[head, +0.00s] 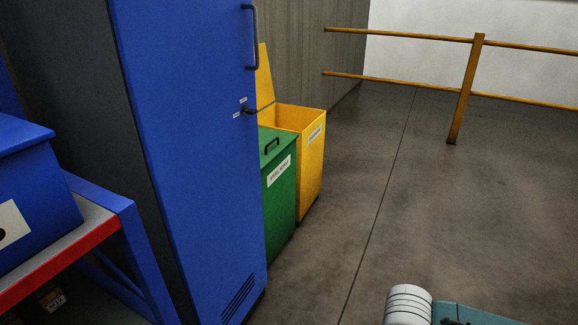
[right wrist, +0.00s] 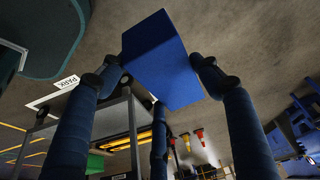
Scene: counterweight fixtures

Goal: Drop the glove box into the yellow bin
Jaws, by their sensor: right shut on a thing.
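The yellow bin (head: 311,163) stands on the floor beyond the green bin in the head view, with its lid raised and its top open. In the right wrist view my right gripper (right wrist: 160,76) is shut on a plain blue box (right wrist: 158,62), which I take to be the glove box. The fingers hold it from both sides. The held box is not in the head view, so its distance from the bin cannot be told. My left gripper is in neither view.
A green bin (head: 279,187) with a closed lid stands before the yellow one, beside a tall blue cabinet (head: 190,130). A red-edged shelf (head: 62,262) holds a blue container (head: 40,205). Floor (head: 430,210) to the right is clear up to a yellow railing (head: 465,90).

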